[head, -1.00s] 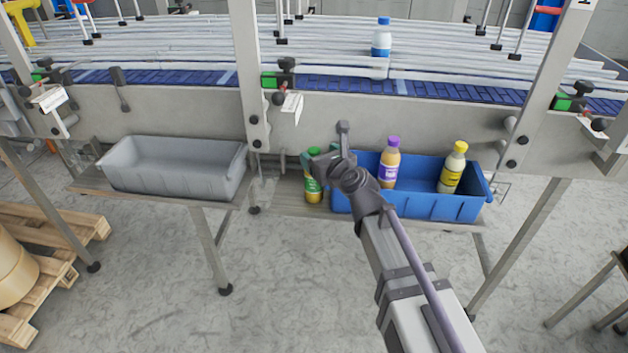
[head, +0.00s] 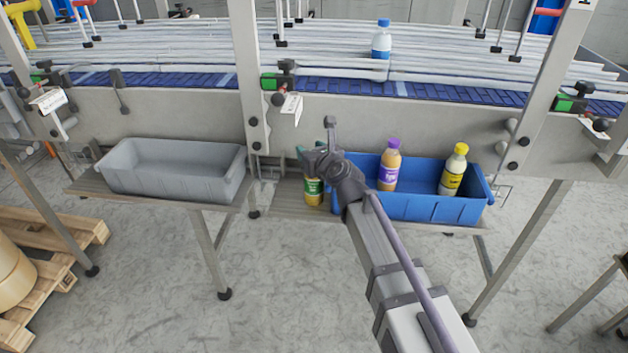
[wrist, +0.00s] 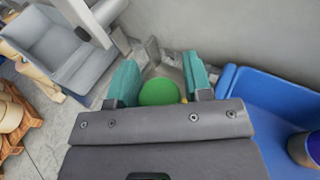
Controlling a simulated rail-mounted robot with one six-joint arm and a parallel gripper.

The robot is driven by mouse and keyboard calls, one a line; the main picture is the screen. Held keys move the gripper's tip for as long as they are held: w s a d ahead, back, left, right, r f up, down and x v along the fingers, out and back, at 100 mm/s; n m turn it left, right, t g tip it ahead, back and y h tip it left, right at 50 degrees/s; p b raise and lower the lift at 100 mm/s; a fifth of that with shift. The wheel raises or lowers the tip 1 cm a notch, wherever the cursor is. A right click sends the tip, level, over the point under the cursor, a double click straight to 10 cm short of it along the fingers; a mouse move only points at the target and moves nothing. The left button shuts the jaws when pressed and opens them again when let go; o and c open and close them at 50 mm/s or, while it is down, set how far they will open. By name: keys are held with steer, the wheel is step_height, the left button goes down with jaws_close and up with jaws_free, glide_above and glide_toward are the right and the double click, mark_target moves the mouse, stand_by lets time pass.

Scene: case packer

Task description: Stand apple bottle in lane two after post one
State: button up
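A bottle with a green label and yellowish contents (head: 314,190) stands on the shelf just left of the blue crate. Its green cap shows in the wrist view (wrist: 158,92) but is hidden by my gripper in the head view. No label text is readable, so I cannot confirm it is the apple bottle. My gripper (head: 310,156) is right over this bottle. In the wrist view its teal fingers (wrist: 161,78) stand apart on either side of the cap, with a gap visible at the right. The rails (head: 200,45) above the blue belt form long lanes.
The blue crate (head: 428,207) holds a purple-capped bottle (head: 389,167) and a yellow-capped bottle (head: 453,172). A blue-capped bottle (head: 381,42) stands among the rails. An empty grey crate (head: 172,187) sits left. A steel upright (head: 250,75) rises nearby.

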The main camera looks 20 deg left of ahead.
jaws_close()
steer(key=shift+r, duration=0.1)
